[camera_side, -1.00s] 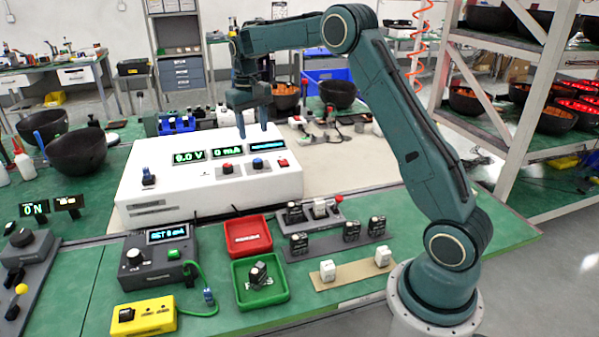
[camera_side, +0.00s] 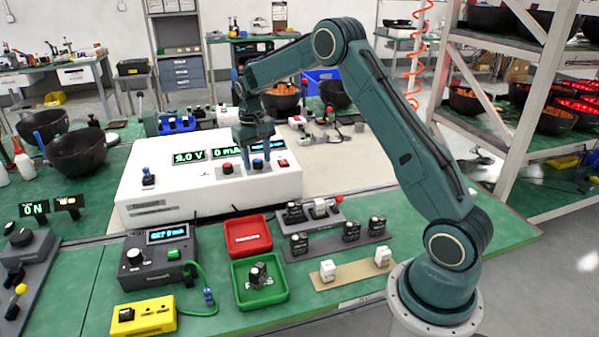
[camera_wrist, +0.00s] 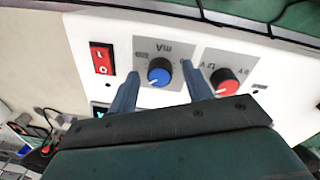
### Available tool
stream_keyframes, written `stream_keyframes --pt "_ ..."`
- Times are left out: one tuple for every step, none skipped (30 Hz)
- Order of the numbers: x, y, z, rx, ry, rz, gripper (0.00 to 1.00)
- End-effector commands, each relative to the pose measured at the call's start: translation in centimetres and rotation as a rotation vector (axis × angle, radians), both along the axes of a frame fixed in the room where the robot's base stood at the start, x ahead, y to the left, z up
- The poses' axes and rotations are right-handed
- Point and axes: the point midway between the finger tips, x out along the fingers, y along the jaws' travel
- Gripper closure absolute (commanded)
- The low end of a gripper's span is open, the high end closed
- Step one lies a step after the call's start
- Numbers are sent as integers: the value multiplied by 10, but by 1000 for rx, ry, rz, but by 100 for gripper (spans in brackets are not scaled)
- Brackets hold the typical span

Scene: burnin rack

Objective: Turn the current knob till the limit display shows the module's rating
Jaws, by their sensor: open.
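The white bench supply (camera_side: 200,195) has a voltage display (camera_side: 188,156) and a current display (camera_side: 227,153) reading 0 mA; a third display is partly hidden behind my gripper. Its blue knob (camera_side: 257,164) shows between my fingers, and in the wrist view the blue knob (camera_wrist: 159,71) is marked mA. My gripper (camera_side: 257,168) is open with one finger on each side of the blue knob; the wrist view shows gaps to both fingers (camera_wrist: 160,88). The red knob (camera_wrist: 225,86) lies just beyond one finger. The red rocker switch (camera_wrist: 102,58) is to the left.
In front are a red tray (camera_side: 248,236), a green tray (camera_side: 260,281) holding a small dark module (camera_side: 259,273), a dark tester (camera_side: 158,259), a yellow box (camera_side: 143,317) and racks of modules (camera_side: 340,238). The beige mat right of the supply is mostly clear.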

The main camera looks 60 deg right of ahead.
Motion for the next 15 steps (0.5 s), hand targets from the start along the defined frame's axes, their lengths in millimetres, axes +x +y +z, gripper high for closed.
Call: stream_keyframes --pt "0 0 0 0 0 0 50" --pt "0 0 0 0 0 0 50" --pt "0 0 0 0 0 0 54" --pt "0 0 0 0 1 0 60" --pt "0 0 0 0 1 0 66" --pt "0 0 0 0 1 0 74" --pt "0 0 0 0 1 0 80" --pt "0 0 0 0 1 0 86" --pt "0 0 0 0 1 0 94" --pt "0 0 0 0 1 0 95" --pt "0 0 0 0 1 0 95" --pt "0 0 0 0 1 0 95" --pt "0 0 0 0 1 1 95" --pt "0 0 0 0 1 2 95" --pt "0 0 0 0 0 5 95"
